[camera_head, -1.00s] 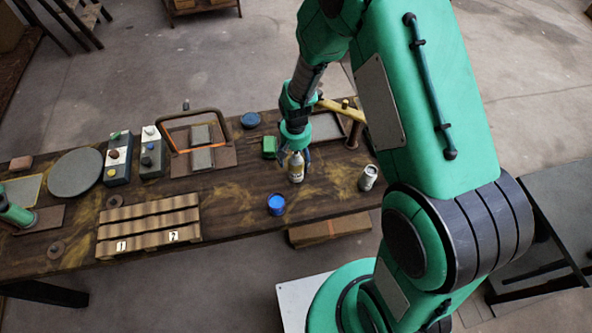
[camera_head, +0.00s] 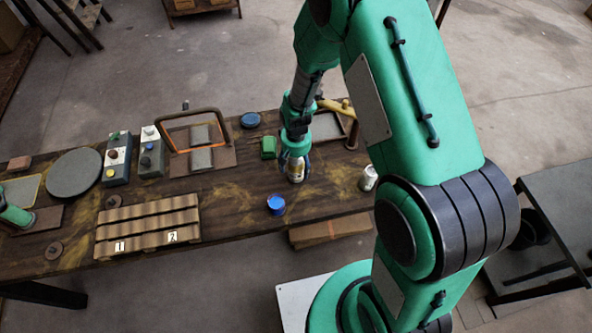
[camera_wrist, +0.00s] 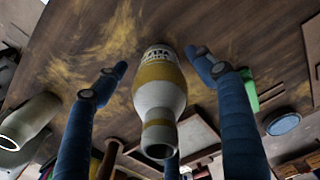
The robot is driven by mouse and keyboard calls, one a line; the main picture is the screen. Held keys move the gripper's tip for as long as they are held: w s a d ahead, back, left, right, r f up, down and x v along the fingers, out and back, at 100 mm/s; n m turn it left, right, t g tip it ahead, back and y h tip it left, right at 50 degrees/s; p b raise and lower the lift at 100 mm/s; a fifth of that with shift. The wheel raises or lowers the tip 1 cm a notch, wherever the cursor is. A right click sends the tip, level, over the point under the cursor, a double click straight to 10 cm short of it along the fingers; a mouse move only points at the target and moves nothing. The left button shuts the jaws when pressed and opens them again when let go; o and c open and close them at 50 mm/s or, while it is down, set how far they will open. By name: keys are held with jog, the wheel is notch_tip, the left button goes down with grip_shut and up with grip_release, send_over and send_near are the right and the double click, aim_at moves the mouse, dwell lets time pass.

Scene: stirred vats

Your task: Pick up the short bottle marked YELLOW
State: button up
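The short bottle with a yellow band and a partly readable label (camera_wrist: 158,92) stands upright on the wooden bench, centred in the wrist view. In the head view the bottle (camera_head: 296,173) shows below my gripper, its top hidden. My gripper (camera_wrist: 158,68) is open, with blue fingers on both sides of the bottle and visible gaps between. In the head view my gripper (camera_head: 295,158) is directly over the bottle, its fingers down around the upper part.
A second pale bottle (camera_head: 368,178) stands to the right, also in the wrist view (camera_wrist: 25,125). A blue pot (camera_head: 276,204) is in front. A green block (camera_head: 268,147) is close behind left. A slatted rack marked 1 and 2 (camera_head: 148,226) lies left.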

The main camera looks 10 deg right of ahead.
jog(key=c, duration=1.5)
jog(key=shift+r, duration=0.15)
jog(key=shift+r, duration=0.6)
jog(key=s+r, duration=0.1)
jog(key=s, duration=0.4)
jog(key=s+d+r+p, duration=0.1)
jog(key=s, duration=0.4)
jog(key=s+r+p, duration=0.1)
jog(key=s, duration=0.5)
jog(key=shift+d+r, duration=0.25)
jog(key=shift+d, duration=0.1)
